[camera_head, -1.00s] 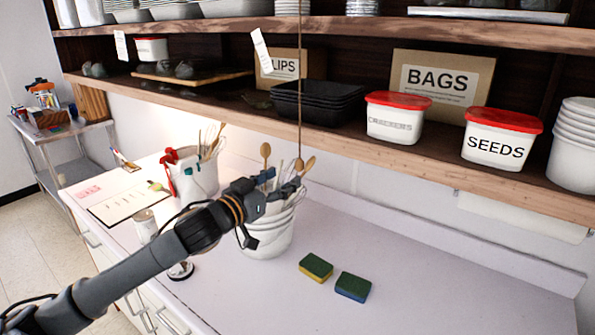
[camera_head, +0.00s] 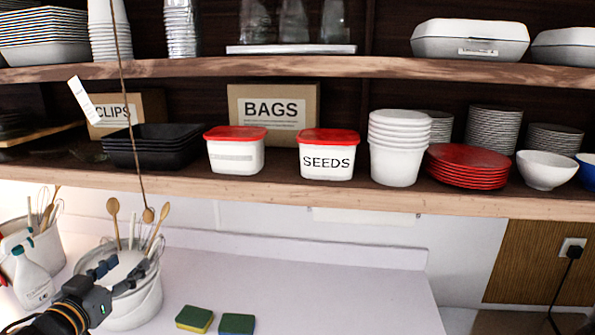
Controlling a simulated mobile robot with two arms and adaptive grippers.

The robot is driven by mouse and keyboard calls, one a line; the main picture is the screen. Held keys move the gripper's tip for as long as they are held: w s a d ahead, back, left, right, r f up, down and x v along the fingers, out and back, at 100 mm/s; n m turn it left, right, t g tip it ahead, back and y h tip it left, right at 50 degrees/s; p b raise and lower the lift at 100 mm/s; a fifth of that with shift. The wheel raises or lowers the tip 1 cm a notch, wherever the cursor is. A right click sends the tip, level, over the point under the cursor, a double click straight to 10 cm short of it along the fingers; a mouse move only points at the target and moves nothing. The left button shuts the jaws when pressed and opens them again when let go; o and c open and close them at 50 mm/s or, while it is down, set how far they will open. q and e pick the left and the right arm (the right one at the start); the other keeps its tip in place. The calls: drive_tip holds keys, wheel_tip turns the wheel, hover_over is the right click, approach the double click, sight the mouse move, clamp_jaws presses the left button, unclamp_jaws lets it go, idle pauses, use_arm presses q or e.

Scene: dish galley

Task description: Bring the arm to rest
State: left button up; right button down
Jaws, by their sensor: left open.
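My left arm (camera_head: 62,318) comes in at the lower left corner of the head view. Its gripper (camera_head: 126,268) is open, with the dark fingers apart. The gripper overlaps the white utensil bucket (camera_head: 142,305) in the picture, and I cannot tell whether it touches it. Nothing shows held between the fingers. My right gripper is not in view.
Wooden spoons (camera_head: 113,208) and whisks rise from the bucket. A spray bottle (camera_head: 32,283) stands left of it. Two sponges (camera_head: 195,319) (camera_head: 237,324) lie on the counter (camera_head: 330,290), clear to their right. A loaded shelf (camera_head: 300,192) overhangs; a cord (camera_head: 130,110) hangs before it.

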use_arm(q)
drive_tip(key=s+d+f+g+y, duration=0.1)
drive_tip(key=s+d+f+g, duration=0.1)
drive_tip(key=s+f, duration=0.35)
drive_tip(key=s+d+f+g, duration=0.3)
drive_tip(key=f, duration=0.6)
drive_tip(key=s+d+f+g+y, duration=0.1)
drive_tip(key=s+d+f+g, duration=0.1)
drive_tip(key=s+f, duration=0.35)
drive_tip(key=s+d+f+m+g+h, duration=0.1)
drive_tip(key=s+d+f+g, duration=0.3)
drive_tip(key=s, duration=0.3)
drive_tip(key=s+d+f+m+g+h, duration=0.1)
drive_tip(key=s+d+f+g, duration=0.1)
drive_tip(key=s+d+f, duration=0.45)
wheel_tip(320, 180, down, 27)
drive_tip(key=s+g+b, duration=0.2)
drive_tip(key=b, duration=0.2)
drive_tip(key=s+a+f+b, duration=0.2)
drive_tip(key=s+a+f, duration=0.1)
drive_tip(key=s+f, duration=1.4)
wheel_tip(320, 180, down, 3)
drive_tip(key=shift+a+f+g+y+b, duration=0.2)
drive_tip(key=shift+g+y+b, duration=0.1)
drive_tip(key=shift+g, duration=0.1)
